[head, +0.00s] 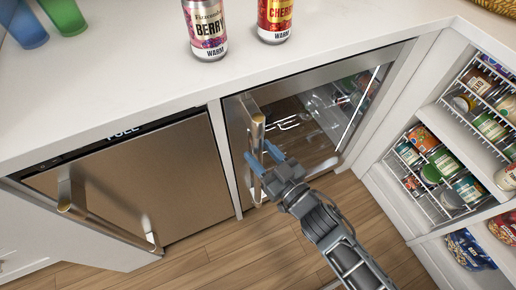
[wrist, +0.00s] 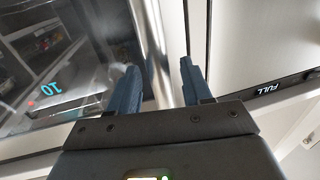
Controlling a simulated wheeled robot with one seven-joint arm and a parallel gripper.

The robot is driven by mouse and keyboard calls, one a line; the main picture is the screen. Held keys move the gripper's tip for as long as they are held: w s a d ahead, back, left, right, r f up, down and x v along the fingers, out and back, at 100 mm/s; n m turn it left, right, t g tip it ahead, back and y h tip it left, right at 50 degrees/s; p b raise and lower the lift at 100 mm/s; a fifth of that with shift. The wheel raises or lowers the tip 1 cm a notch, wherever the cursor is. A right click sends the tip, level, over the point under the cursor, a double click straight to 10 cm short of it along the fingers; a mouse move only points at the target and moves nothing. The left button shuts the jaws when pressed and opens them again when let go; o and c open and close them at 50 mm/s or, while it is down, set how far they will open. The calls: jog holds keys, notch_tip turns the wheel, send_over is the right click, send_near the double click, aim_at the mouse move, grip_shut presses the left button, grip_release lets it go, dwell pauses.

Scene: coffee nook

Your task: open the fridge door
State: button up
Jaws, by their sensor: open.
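The fridge (head: 330,110) is set under the white counter. Its glass-fronted door, with a steel frame, appears shut, and bottles and cans show dimly behind the glass. The upright metal handle (head: 257,130) is on the door's left side. My gripper (head: 263,157) is open at the lower part of the handle. In the wrist view, the handle (wrist: 158,45) runs between the two blue fingers of my gripper (wrist: 160,75), with a gap on the right side. Whether the left finger touches the handle I cannot tell.
A steel-fronted appliance (head: 140,185) with its own bar handle stands to the left. An open white pantry shelf unit (head: 400,215) with cans stands to the right. Wooden floor is clear in front.

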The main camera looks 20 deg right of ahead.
jog(key=shift+w+a, duration=0.15)
jog(key=shift+w, duration=0.75)
jog(key=shift+c, duration=0.3)
grip_shut()
